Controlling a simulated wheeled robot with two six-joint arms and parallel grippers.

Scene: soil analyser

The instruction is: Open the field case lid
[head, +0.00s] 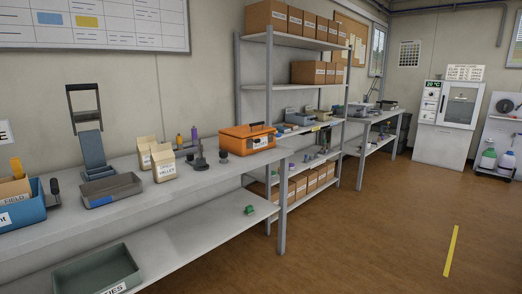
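The field case, an orange box (247,138), stands on the upper top of the long grey bench, near its right end. It has a dark latch or handle on the front and a white label low on the front. Its lid looks shut, lying flat on top. Neither of my grippers shows in the head view.
Paper bags (163,164) and a dark stand (199,154) are left of the case. A grey tray (112,188) and blue bin (22,212) are further left. Shelving (300,87) rises behind the case's right. The brown floor (385,235) in front is clear.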

